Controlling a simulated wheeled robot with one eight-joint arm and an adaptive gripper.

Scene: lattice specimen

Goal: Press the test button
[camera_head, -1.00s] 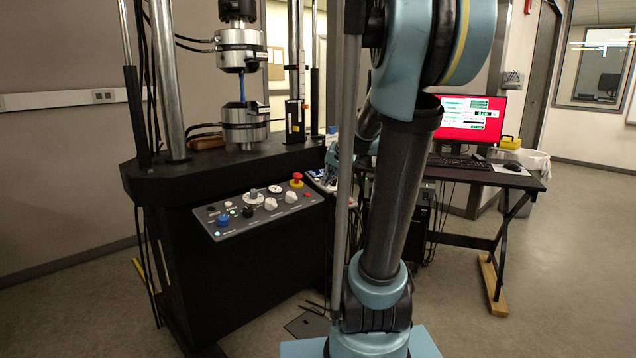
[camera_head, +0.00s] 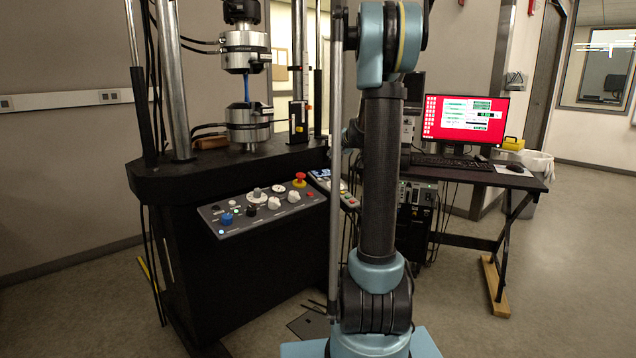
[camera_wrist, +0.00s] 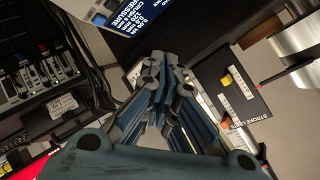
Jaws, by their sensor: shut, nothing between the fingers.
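The black testing machine (camera_head: 160,185) has a sloped grey control panel (camera_head: 240,227) with a blue button (camera_head: 226,219), a black knob, white knobs and a red mushroom button (camera_head: 300,179) on yellow. A second small panel (camera_head: 347,197) with green and red buttons sits to its right, partly behind my arm. No label reading test is legible, so I cannot tell which button it is. My gripper (camera_wrist: 160,68) is shut and empty in the wrist view, apart from any button. In the head view it is hidden behind my arm.
In the wrist view, a screen (camera_wrist: 150,8) reads pressure, and a black stroke limits box (camera_wrist: 238,98) stands right of my fingers. A desk (camera_head: 480,176) with a red-screened monitor (camera_head: 466,119) stands at right. Open floor lies at front right.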

